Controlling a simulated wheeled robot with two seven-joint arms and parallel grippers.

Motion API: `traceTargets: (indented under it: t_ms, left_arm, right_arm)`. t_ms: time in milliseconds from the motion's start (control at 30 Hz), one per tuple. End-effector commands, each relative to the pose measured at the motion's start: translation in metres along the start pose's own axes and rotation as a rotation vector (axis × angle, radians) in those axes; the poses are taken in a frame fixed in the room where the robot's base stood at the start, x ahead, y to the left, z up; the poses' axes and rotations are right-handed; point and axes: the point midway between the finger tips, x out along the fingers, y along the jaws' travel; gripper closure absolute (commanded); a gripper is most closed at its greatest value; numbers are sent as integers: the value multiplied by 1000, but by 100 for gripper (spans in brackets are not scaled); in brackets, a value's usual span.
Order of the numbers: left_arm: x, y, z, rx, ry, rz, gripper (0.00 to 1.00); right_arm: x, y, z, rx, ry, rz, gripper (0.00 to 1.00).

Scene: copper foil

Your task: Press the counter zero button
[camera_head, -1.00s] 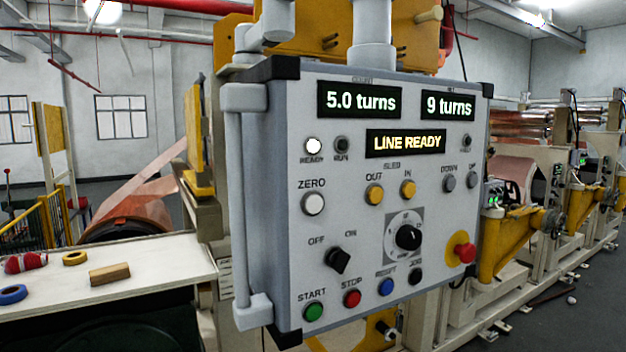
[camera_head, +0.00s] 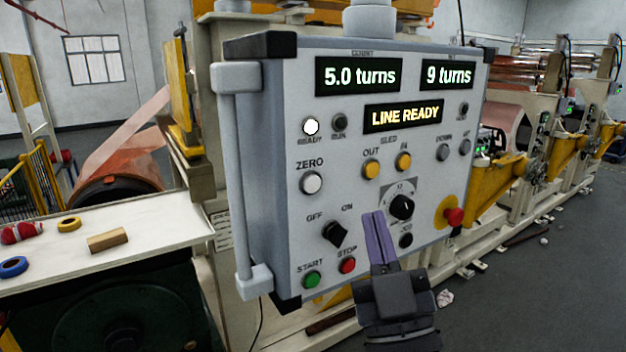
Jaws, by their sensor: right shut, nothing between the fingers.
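The control panel (camera_head: 285,220) hangs in front of me. Its ZERO button (camera_head: 311,183) is white and round, at the left of the panel under its label. The count display (camera_head: 358,75) reads 5.0 turns, and the display to its right (camera_head: 447,73) reads 9 turns. My right gripper (camera_head: 375,215) is shut and empty, with its purple fingers pointing up in front of the panel's lower middle. It is below and to the right of the ZERO button, apart from it, and covers the RESET button area. My left gripper is not in view.
The LINE READY display (camera_head: 403,115), a black OFF/ON switch (camera_head: 334,235), a dial (camera_head: 402,206) and a red stop knob (camera_head: 454,216) are on the panel. A bench (camera_head: 160,230) with tape rolls and a wooden block stands at left.

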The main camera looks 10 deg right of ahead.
Motion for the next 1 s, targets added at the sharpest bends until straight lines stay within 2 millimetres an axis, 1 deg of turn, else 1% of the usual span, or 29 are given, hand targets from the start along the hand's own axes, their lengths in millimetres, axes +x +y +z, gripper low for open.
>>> traceTargets:
  t_ms: [133, 233, 567, 700, 833, 1000]
  left_arm:
    - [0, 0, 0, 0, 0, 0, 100]
    - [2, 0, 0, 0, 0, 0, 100]
    - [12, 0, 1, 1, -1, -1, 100]
    - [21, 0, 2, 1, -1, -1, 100]
    - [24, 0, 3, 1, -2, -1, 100]
    - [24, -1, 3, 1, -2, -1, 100]
  right_arm:
    - [2, -2, 2, 0, -1, -1, 100]
    - [8, -6, 7, 0, -1, 0, 100]
    - [41, -32, 32, 1, -1, -1, 100]
    - [52, -40, 42, 1, -1, 0, 100]
    - [58, -44, 45, 0, -1, -1, 100]
    - [61, -45, 46, 0, -2, -1, 100]
